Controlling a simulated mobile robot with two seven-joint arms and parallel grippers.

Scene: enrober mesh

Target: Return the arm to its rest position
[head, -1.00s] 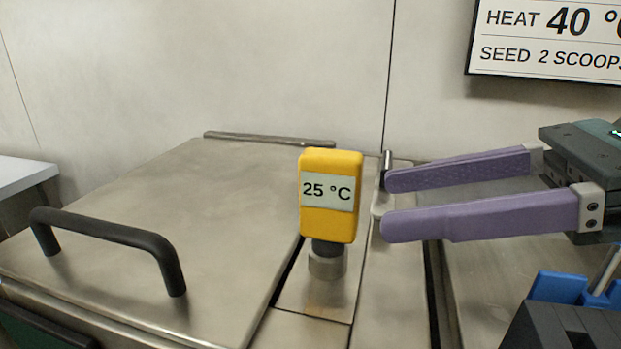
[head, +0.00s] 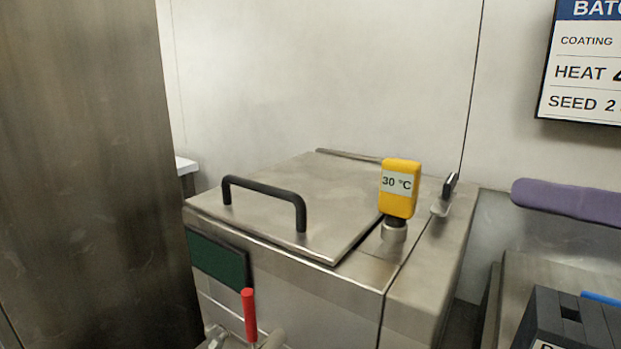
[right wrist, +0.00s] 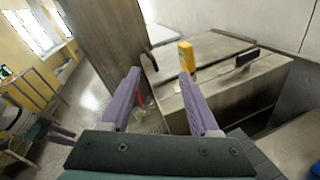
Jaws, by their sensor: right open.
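My right gripper (right wrist: 160,76) is open and empty; its two purple fingers stand apart in the right wrist view. In the head view only one purple finger (head: 568,203) shows at the right edge, clear of the steel tank (head: 420,300). The rest of the right arm is out of that view. Purple finger-like parts at the left of the right wrist view look like my left gripper (right wrist: 52,130); their opening is unclear. The tank's lid (head: 330,190) is shut, with a black handle (head: 265,192). The yellow thermometer (head: 398,190) reads 30 °C.
A small black-tipped lever (head: 449,188) stands at the tank's right side. A red-handled valve (head: 250,313) sticks out low in front. A tall steel panel (head: 95,180) fills the left. A dark box (head: 565,322) is at lower right. A batch sign (head: 585,75) hangs above.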

